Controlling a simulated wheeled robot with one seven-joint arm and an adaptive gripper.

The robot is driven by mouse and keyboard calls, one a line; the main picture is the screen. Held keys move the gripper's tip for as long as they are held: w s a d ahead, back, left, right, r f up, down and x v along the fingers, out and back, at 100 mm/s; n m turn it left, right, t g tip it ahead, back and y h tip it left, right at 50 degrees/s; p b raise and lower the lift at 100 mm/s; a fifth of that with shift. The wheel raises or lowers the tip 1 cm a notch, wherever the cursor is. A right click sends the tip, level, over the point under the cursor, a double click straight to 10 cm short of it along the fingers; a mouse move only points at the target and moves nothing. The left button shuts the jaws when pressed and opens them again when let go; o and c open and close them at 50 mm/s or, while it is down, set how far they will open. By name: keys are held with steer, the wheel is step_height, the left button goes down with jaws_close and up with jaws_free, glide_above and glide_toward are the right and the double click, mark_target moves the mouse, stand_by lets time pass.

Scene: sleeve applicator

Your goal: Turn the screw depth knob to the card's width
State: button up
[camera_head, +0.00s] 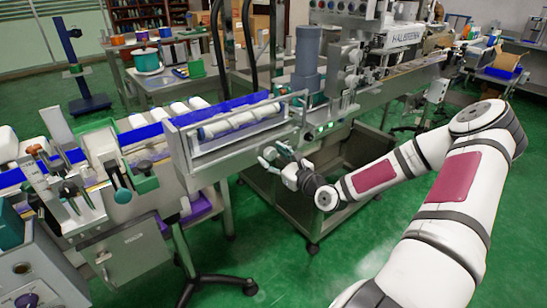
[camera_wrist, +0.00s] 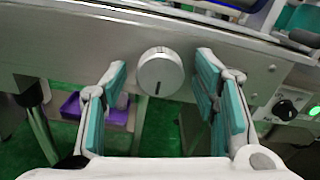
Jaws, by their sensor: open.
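The wrist view shows a round silver knob (camera_wrist: 160,72) with a dark index line pointing down, on the metal front panel of the machine. My gripper (camera_wrist: 162,80) is open, with one teal-padded finger on each side of the knob and a visible gap on both sides. Neither finger appears to touch it. In the head view my gripper (camera_head: 279,155) is at the machine's front rail, below the roller bed, and the silver knob cannot be made out there. I cannot make out a card with a width in either view.
A black knob (camera_wrist: 285,110) with a white mark and a lit green button (camera_wrist: 315,111) sit to the right on the same machine. A roller bed (camera_head: 235,122) lies above the rail. A conveyor (camera_head: 95,150) with levers stands at left.

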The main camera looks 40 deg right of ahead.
steer(key=c, duration=1.2)
steer(key=shift+o, duration=0.2)
steer(key=shift+n, duration=0.4)
